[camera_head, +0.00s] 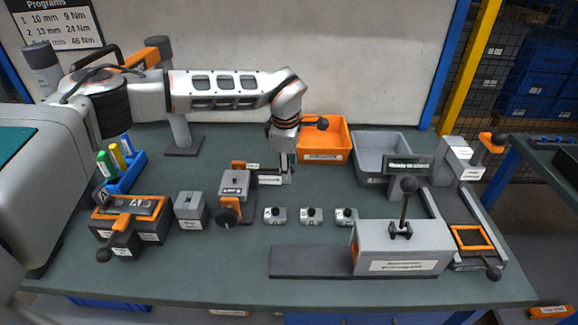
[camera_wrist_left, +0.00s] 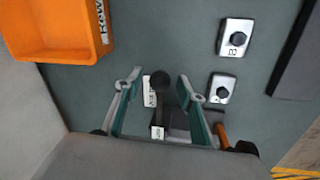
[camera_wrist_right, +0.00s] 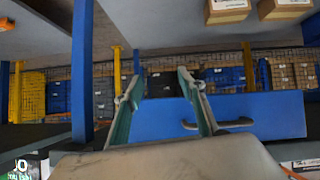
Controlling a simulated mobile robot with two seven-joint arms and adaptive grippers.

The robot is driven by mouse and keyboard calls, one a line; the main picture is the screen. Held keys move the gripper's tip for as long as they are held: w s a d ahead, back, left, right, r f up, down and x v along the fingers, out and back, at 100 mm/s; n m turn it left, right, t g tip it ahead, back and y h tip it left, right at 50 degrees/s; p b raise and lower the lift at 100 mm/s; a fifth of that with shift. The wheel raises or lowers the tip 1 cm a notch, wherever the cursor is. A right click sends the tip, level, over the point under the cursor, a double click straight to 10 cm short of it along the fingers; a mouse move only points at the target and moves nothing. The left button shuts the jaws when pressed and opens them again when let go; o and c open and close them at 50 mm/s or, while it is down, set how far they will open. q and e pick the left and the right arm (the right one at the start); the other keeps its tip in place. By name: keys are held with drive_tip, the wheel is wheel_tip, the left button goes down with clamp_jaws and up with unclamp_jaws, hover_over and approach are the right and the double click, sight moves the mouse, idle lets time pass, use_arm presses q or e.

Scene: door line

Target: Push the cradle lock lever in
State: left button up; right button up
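A grey and orange cradle fixture (camera_head: 235,184) stands at the middle of the bench, with a labelled arm reaching right towards my left gripper (camera_head: 286,172). In the left wrist view a dark lever with a round black knob (camera_wrist_left: 160,80) lies between the spread fingers of my left gripper (camera_wrist_left: 157,84). I take this to be the cradle lock lever; I cannot tell whether a finger touches it. My left gripper is open and points down, largely hiding that lever in the head view. My right gripper (camera_wrist_right: 155,88) is open and empty, outside the head view.
An orange bin (camera_head: 322,155) and a grey bin (camera_head: 382,178) stand behind. Several small grey blocks (camera_head: 311,216) lie right of the fixture. A grey box (camera_head: 395,248) with an upright black lever is at front right. My right gripper faces a blue panel (camera_wrist_right: 260,112) with a handle.

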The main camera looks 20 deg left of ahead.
sight(278, 169)
use_arm(q)
clamp_jaws()
drive_tip(key=shift+s+a+r+p, duration=0.15)
drive_tip(key=shift+a+p, duration=0.25)
drive_tip(key=shift+a, duration=0.1)
drive_tip(key=shift+s+a+r+p, duration=0.1)
drive_tip(key=shift+s+a+p, duration=0.05)
drive_tip(key=shift+a+p, duration=0.3)
drive_tip(key=shift+s+a+f, duration=0.1)
drive_tip(key=shift+a, duration=0.3)
drive_tip(key=shift+f, duration=0.15)
unclamp_jaws()
drive_tip(key=shift+a, duration=0.1)
wheel_tip(278, 169, up, 12)
drive_tip(key=s, duration=0.2)
drive_tip(key=shift+s, duration=0.2)
